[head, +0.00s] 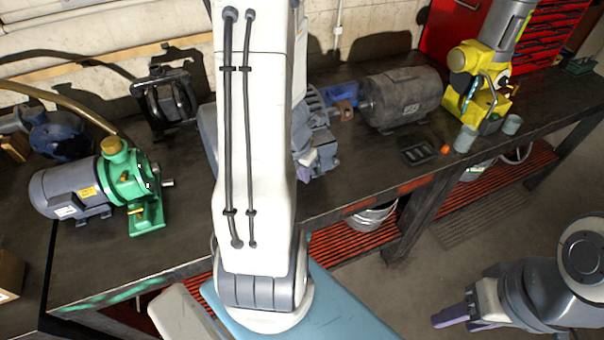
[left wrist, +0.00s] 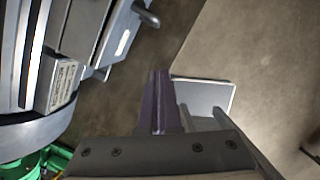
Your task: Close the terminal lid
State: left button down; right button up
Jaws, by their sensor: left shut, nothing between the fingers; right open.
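A blue-grey finned motor (head: 318,138) stands on the bench, partly hidden behind my left arm. In the left wrist view, a grey body with a box and a label plate (left wrist: 63,85) fills the left side. A flat pale grey plate with a light edge (left wrist: 208,96), possibly the terminal lid, shows just right of the fingertips; I cannot tell whether they touch it. My left gripper (left wrist: 160,76) has its purple fingers together, empty. It is mostly hidden in the head view. My right gripper (head: 455,315) is open and empty at the lower right, away from the bench.
A green and grey pump motor (head: 132,185) stands at the bench's left. A dark motor (head: 402,97) and a yellow machine (head: 480,85) stand at the right, with a small black tray (head: 419,153) and grey cups (head: 465,138) nearby. The bench front (head: 115,262) is mostly clear.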

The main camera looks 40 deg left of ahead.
aim_at(317, 172)
pick_arm(q)
jog(key=shift+w+a+f+p, duration=0.15)
jog(key=shift+w+f, duration=0.3)
jog(key=shift+w, duration=0.3)
jog(key=shift+w+a+f+p, duration=0.15)
jog(key=shift+w+f, duration=0.25)
jog(key=shift+w, duration=0.4)
jog(key=shift+w+a+f+p, duration=0.1)
jog(key=shift+w+f+p, duration=0.1)
jog(key=shift+w+f, duration=0.4)
jog(key=shift+w+r, duration=0.15)
jog(key=shift+w, duration=0.05)
jog(key=shift+w+a+r+p, duration=0.1)
jog(key=shift+w+a+p, duration=0.05)
jog(key=shift+w+p, duration=0.4)
jog(key=shift+a, duration=0.1)
pick_arm(e)
jog(key=shift+r, duration=0.5)
